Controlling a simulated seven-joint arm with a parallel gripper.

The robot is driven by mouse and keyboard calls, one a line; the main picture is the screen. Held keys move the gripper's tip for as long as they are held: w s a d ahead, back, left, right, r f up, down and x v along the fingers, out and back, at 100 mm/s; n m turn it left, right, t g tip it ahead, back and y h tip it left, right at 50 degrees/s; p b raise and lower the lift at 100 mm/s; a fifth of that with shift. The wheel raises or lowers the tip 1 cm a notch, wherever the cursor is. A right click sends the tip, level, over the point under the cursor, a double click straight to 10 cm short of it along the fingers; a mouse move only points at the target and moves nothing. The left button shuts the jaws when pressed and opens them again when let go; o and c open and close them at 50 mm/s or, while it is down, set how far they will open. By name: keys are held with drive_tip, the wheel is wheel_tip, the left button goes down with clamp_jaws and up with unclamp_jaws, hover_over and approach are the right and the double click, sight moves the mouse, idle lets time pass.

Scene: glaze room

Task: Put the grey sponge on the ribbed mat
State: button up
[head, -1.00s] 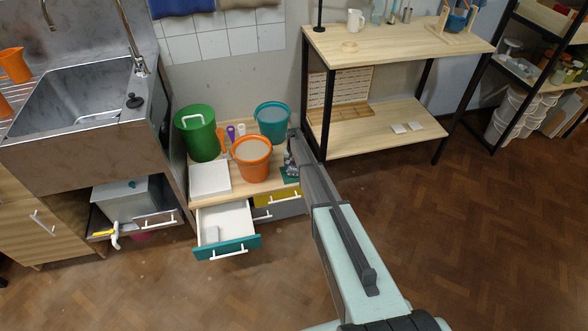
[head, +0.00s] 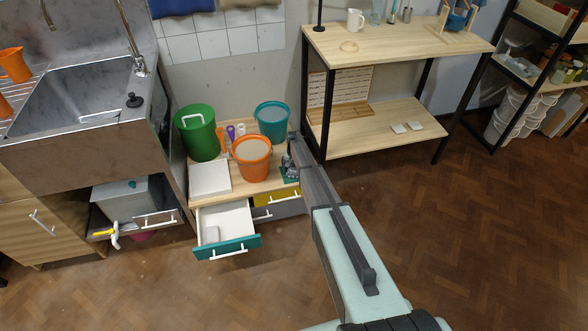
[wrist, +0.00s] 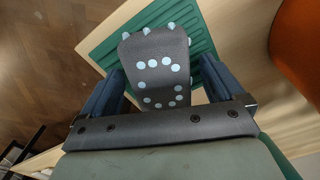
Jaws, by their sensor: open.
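The grey sponge (wrist: 158,66), dark with pale blue dots, sits between the two fingers of my gripper (wrist: 162,78) in the wrist view. The fingers are open, one on each side of it. The green ribbed mat (wrist: 108,48) lies beneath, and the sponge overlaps it in this view; I cannot tell surely whether its underside touches the mat. The sponge's near end is hidden behind my gripper. In the head view the mat (head: 289,178) shows as a small green patch at the right end of the low wooden top, mostly hidden by my arm.
An orange bucket (head: 252,160) stands just left of the mat. A teal bucket (head: 272,122), a green bucket (head: 200,135) and a white slab (head: 210,178) share the top. A teal-fronted drawer (head: 228,246) below is pulled out. A wooden shelf unit (head: 375,130) stands to the right.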

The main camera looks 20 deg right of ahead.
sight(294, 167)
wheel_tip(294, 167, up, 12)
drive_tip(key=s+a+f+n+g, duration=0.15)
drive_tip(key=s+f, duration=0.25)
drive_tip(key=s, duration=0.9)
drive_tip(key=s+a+f+g, duration=0.1)
drive_tip(key=s+a+f, duration=0.2)
drive_tip(key=s, duration=0.9)
drive_tip(key=s+a+f+n+g, duration=0.1)
drive_tip(key=s+a+f, duration=0.25)
drive_tip(key=s, duration=0.95)
drive_tip(key=s+a+r+n+g, duration=0.1)
drive_tip(key=s, duration=1.6)
drive_tip(key=s+a+r+n+g, duration=0.1)
drive_tip(key=s+r+g, duration=0.1)
drive_tip(key=s, duration=1.4)
drive_tip(key=shift+s+r, duration=0.25)
drive_tip(key=shift+s, duration=0.15)
drive_tip(key=shift+c, duration=0.3)
